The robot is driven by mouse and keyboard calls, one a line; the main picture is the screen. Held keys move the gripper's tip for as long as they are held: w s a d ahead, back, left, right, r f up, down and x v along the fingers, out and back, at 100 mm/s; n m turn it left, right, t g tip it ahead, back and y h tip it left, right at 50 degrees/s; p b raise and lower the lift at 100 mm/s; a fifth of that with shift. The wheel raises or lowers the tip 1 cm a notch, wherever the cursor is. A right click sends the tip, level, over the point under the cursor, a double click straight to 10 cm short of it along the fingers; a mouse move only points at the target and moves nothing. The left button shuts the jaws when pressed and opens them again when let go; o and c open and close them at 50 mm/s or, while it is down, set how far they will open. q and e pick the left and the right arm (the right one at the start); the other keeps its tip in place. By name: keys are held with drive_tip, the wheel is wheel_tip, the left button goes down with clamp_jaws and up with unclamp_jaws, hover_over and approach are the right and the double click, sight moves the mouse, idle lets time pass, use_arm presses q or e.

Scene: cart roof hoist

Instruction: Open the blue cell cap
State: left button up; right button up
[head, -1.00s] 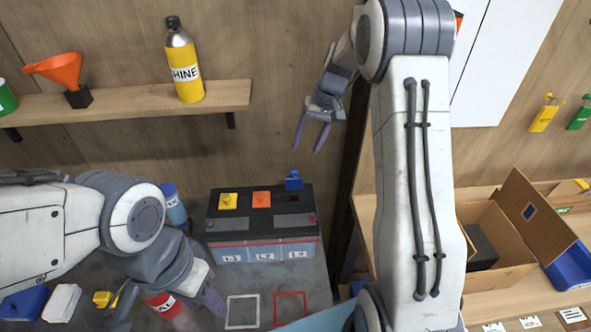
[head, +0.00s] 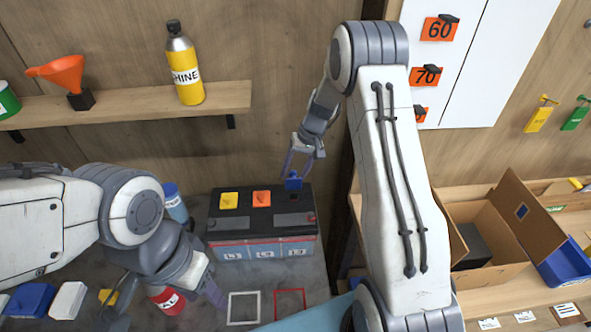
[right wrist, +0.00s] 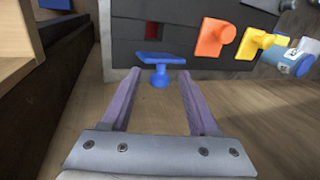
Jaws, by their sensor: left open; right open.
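The black battery (head: 260,240) has a yellow cap (head: 228,201) and an orange cap (head: 262,199) lying on its top. The blue cell cap (head: 293,183) stands tipped up at the back edge, behind a dark, uncovered cell hole (head: 294,197). My right gripper (head: 298,170) is open just above the blue cap. In the right wrist view the blue cap (right wrist: 160,60) shows between the open fingertips, with space on both sides; no contact is visible. My left gripper (head: 163,298) is open beside a red can (head: 168,301), left of the battery; its grip area is partly hidden.
A shelf (head: 130,110) behind holds a yellow bottle (head: 187,75) and an orange funnel (head: 62,73). A blue bottle (head: 174,203) stands left of the battery. An open cardboard box (head: 500,285) is at right. White and red outlines mark the clear surface in front.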

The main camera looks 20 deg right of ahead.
clamp_jaws()
drive_tip(key=shift+w+d+g+p, duration=0.15)
drive_tip(key=shift+w+g+p, duration=0.3)
drive_tip(key=shift+p, duration=0.35)
drive_tip(key=shift+w+d+f+m+g+y+b, duration=0.2)
drive_tip(key=shift+w+f+g+y+b, duration=0.25)
drive_tip(key=shift+g+b, duration=0.5)
drive_tip(key=shift+w+d+f+m+g+y+b, duration=0.2)
drive_tip(key=shift+w+f+g+y+b, duration=0.3)
drive_tip(key=shift+g, duration=0.7)
drive_tip(key=shift+r, duration=0.15)
